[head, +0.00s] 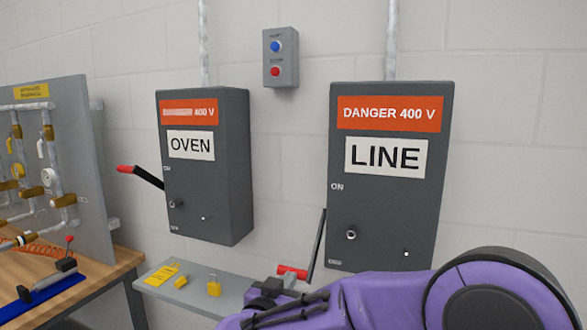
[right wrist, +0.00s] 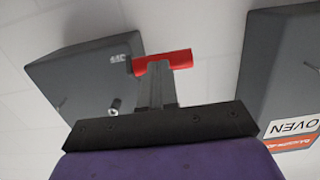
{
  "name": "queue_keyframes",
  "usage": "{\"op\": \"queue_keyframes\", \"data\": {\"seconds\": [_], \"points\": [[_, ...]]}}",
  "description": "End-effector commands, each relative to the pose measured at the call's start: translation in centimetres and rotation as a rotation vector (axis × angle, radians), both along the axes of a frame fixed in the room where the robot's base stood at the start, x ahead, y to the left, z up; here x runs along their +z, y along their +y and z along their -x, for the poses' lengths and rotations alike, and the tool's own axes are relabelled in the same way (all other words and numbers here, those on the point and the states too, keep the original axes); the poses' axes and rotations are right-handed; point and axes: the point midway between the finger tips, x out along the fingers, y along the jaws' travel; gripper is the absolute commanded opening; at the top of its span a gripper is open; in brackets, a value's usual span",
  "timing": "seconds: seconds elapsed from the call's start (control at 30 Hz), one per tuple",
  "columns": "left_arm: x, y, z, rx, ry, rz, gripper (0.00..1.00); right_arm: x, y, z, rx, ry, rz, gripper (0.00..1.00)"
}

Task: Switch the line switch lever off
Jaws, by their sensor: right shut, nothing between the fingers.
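The line switch box (head: 385,215) is a dark grey cabinet marked LINE on the wall. Its lever (head: 318,245) is on the box's left side and slants steeply down, with the red handle (head: 293,272) at its low end near the bottom edge. My right gripper (head: 279,284) is shut and empty, with its fingertips at the red handle. In the right wrist view the shut fingers (right wrist: 156,82) overlap the red handle (right wrist: 172,62); I cannot tell whether they touch. My left gripper is not in view.
The OVEN box (head: 225,180) hangs to the left, its red-tipped lever (head: 140,175) sticking out up-left. Below is a grey shelf (head: 235,300) with yellow padlocks (head: 214,286) and a tag. A pipe panel (head: 80,130) and wooden bench (head: 110,268) stand at left.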

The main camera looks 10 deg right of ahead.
Motion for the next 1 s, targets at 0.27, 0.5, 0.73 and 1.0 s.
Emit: {"op": "queue_keyframes", "data": {"seconds": [0.27, 0.5, 0.73, 1.0], "points": [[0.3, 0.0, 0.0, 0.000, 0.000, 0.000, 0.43, 0.2, 0.2, 0.1, 0.001, 0.002, 0.001, 0.00], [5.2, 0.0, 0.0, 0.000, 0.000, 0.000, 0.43, 3.9, 1.8, 2.0, 0.004, 0.000, 0.003, 0.00], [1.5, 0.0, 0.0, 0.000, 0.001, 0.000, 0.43, 1.6, 4.5, 6.9, 0.002, -0.003, 0.003, 0.00], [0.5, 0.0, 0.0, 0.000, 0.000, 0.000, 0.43, 1.4, 6.2, 10.4, -0.002, -0.002, 0.001, 0.00]]}}
